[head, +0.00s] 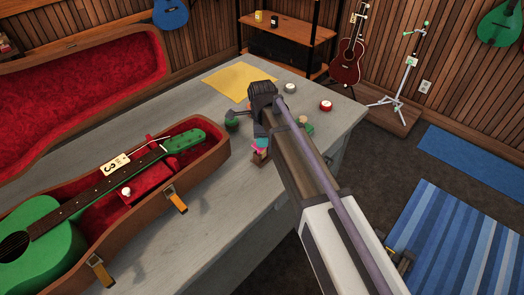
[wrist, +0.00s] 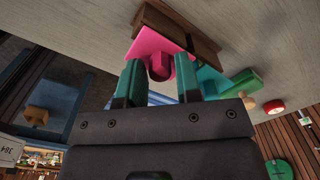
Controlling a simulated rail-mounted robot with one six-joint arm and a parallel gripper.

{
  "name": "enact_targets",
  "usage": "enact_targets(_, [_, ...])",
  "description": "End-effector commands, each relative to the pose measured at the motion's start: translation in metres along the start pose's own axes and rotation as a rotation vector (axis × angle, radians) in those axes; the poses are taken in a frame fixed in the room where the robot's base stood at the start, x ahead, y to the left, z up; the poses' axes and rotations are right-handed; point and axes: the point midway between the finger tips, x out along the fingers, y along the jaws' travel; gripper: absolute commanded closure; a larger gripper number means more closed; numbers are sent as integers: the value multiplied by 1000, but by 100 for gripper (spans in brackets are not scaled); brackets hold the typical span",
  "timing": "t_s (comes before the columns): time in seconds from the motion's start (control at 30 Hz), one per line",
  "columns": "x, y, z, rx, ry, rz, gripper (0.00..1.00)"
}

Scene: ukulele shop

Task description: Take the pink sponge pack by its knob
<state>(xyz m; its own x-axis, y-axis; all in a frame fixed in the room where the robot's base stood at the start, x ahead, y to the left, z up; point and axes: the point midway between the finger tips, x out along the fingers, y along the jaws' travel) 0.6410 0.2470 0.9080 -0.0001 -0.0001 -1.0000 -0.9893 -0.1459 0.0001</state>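The pink sponge pack (wrist: 150,40) shows at the top middle of the wrist view, against a brown block (wrist: 190,32). Its round pink knob (wrist: 160,68) faces my gripper. My gripper (wrist: 161,72) is open, with one teal-tipped finger on each side of the knob in the picture. I cannot tell whether the fingertips reach past the knob or touch it.
A teal piece (wrist: 209,80) and a green piece (wrist: 245,82) lie close by the right finger. A red tin (head: 326,105), a white tin (head: 290,88) and a yellow cloth (head: 226,80) lie farther back. An open case (head: 212,158) with a green ukulele (head: 45,240) fills the left.

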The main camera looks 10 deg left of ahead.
Motion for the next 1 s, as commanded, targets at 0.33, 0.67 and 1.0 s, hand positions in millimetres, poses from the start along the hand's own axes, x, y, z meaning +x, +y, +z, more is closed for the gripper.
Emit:
enact_targets(0.33, [0, 0, 0, 0, 0, 0, 100])
enact_targets(0.67, [0, 0, 0, 0, 0, 0, 100])
enact_targets(1.0, [-60, 0, 0, 0, 0, 0, 100])
